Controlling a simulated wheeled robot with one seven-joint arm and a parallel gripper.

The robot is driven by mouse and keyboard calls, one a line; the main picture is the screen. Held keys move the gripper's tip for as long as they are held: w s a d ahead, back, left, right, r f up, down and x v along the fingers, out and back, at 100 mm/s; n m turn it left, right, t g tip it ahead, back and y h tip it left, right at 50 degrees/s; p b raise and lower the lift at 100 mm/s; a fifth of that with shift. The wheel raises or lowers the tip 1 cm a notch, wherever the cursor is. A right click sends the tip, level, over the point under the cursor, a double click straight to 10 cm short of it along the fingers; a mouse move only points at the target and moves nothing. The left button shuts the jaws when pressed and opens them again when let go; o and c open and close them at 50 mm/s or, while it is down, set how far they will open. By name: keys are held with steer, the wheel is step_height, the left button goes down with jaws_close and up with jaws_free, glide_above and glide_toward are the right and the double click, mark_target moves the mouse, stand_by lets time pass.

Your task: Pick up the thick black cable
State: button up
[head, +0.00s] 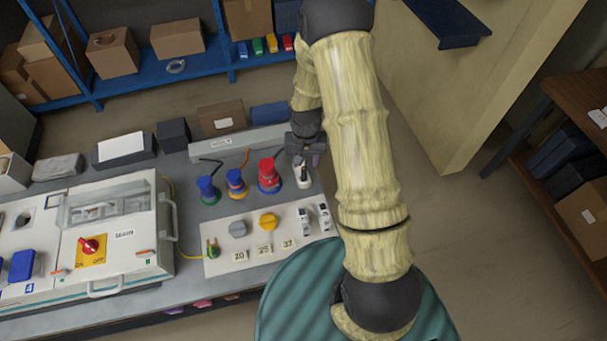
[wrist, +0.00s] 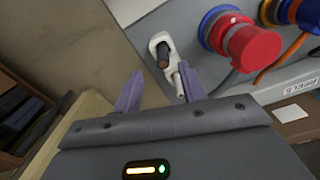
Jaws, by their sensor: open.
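A short, dark, thick cable end (wrist: 163,55) stands in a white holder (wrist: 160,42) at the panel's edge in the wrist view. The holder (head: 302,177) also shows at the panel's right end in the head view, right of the red plug. My gripper (wrist: 160,84) is open, and its two purple-grey fingers point toward the holder, with the cable end beyond and between them. I see no contact. In the head view my gripper (head: 308,155) hangs just above the holder and partly hides it. A thin black cable (head: 210,163) runs behind the blue plug.
The red plug (head: 269,178) stands close left of the holder, beside the yellow-blue plug (head: 236,184) and blue-green plug (head: 207,190). A white breaker box (head: 120,230) fills the bench's left. Open floor (head: 470,230) lies to the right.

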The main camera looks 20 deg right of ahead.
mark_target(304, 168)
steer(key=shift+a+f+p, duration=0.15)
steer(key=shift+f+p, duration=0.4)
steer(key=shift+f, duration=0.05)
steer(key=shift+a+f+p, duration=0.15)
steer(key=shift+f+p, duration=0.5)
steer(key=shift+f, duration=1.35)
jaws_close()
